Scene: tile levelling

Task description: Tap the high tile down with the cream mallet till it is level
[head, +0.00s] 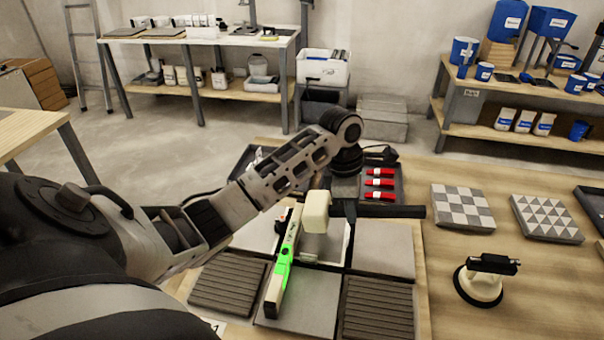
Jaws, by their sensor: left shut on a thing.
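The cream mallet (316,212) has a block-shaped cream head and a black handle pointing right. My left gripper (344,203) is shut on the handle, just right of the head; its fingertips are partly hidden. The head is over the middle back of a panel of tiles, and I cannot tell whether it touches the tile (330,252) below it. That tile is partly covered by the mallet and shows pale edges. A green and cream spirit level (284,262) lies slantwise across the tiles, left of the mallet head. My right gripper is not in view.
Plain grey tiles (384,248) and ribbed dark tiles (228,283) surround the spot. A suction lifter (482,283) and patterned tiles (462,208) stand to the right. A dark tray with red items (380,183) lies behind. Bare wood (440,270) shows between panel and lifter.

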